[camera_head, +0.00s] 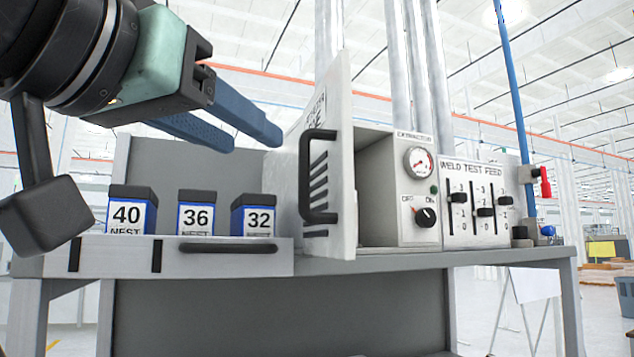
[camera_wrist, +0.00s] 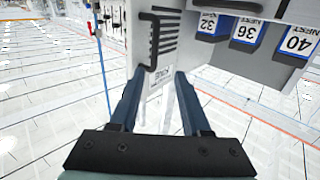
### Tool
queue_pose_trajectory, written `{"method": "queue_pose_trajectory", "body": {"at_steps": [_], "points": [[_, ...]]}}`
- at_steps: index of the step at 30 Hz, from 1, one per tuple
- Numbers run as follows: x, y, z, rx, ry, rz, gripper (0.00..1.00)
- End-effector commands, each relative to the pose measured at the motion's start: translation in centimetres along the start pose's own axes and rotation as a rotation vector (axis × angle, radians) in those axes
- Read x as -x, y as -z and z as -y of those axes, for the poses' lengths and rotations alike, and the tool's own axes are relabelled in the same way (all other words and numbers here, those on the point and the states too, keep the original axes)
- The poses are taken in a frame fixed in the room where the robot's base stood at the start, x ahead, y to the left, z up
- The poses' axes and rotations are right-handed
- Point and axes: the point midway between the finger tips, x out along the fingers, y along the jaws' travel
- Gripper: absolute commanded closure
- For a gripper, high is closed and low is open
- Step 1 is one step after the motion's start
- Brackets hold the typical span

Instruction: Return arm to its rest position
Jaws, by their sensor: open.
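My gripper (camera_head: 256,140) is at the upper left in the head view, above the nest boxes and left of the open cabinet door. Its two blue fingers are apart with nothing between them. In the wrist view my gripper (camera_wrist: 158,78) also shows spread and empty, with the white door (camera_wrist: 160,50) and its black handle (camera_wrist: 162,42) beyond the fingertips. The wrist picture looks upside down. My arm comes in from the left edge of the head view; most of it is out of frame.
Boxes marked 40 (camera_head: 127,214), 36 (camera_head: 196,217) and 32 (camera_head: 258,219) stand behind a grey drawer front (camera_head: 150,257). The door (camera_head: 341,150) stands open, its handle (camera_head: 318,177) sticking out. A gauge panel (camera_head: 418,170) and slider panel (camera_head: 474,203) are at right.

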Motion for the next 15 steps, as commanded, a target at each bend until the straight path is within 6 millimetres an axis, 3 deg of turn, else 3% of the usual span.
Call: {"method": "queue_pose_trajectory", "body": {"at_steps": [10,15], "points": [[-0.2,-0.1,0.0,0.001,0.003,-0.003,0.53],[-2.1,-1.8,0.7,0.022,0.062,-0.06,0.53]]}}
